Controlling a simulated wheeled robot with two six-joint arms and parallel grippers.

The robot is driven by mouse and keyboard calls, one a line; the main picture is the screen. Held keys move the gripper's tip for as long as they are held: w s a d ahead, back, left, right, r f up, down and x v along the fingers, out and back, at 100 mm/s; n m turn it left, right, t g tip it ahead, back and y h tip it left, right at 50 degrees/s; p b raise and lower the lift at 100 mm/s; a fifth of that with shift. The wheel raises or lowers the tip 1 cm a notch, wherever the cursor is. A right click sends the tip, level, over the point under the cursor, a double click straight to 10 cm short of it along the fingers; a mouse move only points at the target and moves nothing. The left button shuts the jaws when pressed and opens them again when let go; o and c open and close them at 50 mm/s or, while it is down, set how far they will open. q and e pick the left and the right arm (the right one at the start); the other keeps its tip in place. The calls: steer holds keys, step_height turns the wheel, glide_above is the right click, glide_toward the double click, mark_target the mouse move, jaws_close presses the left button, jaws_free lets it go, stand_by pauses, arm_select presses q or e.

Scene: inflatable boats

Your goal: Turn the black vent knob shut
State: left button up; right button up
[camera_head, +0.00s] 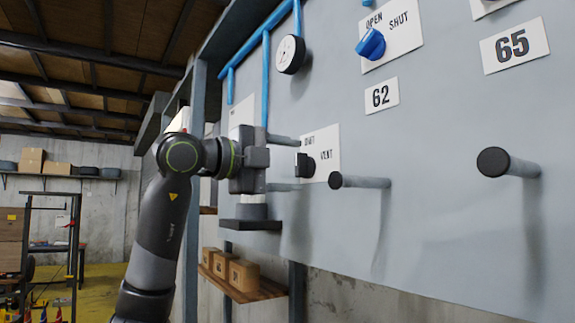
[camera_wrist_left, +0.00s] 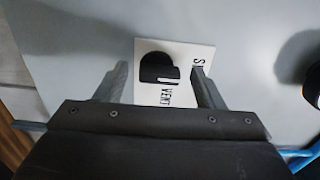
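The black vent knob (camera_head: 305,165) sits on a white label plate (camera_head: 325,150) on the grey panel. My left gripper (camera_head: 283,164) faces the panel at the knob's left. Its fingers (camera_wrist_left: 160,85) are spread, one on each side of the knob, and hold nothing. I cannot tell how far the fingertips are from the panel. My right gripper is not in view.
A blue knob (camera_head: 371,44) with an OPEN/SHUT plate is above right. Pegs (camera_head: 360,181) and (camera_head: 508,163) stick out of the panel at the right. A gauge (camera_head: 290,54) and blue pipes (camera_head: 265,75) are above. A shelf with boxes (camera_head: 243,275) is below.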

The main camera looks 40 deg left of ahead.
arm_select(q)
steer(key=shift+s+a+f+b, duration=0.1)
steer(key=shift+s+a+b, duration=0.05)
steer(key=shift+s+b, duration=0.3)
steer(key=b+v, duration=0.4)
steer(key=v, duration=1.2)
steer(key=shift+s+b, duration=0.25)
steer(key=shift+b, duration=0.1)
steer(key=shift+a, duration=0.15)
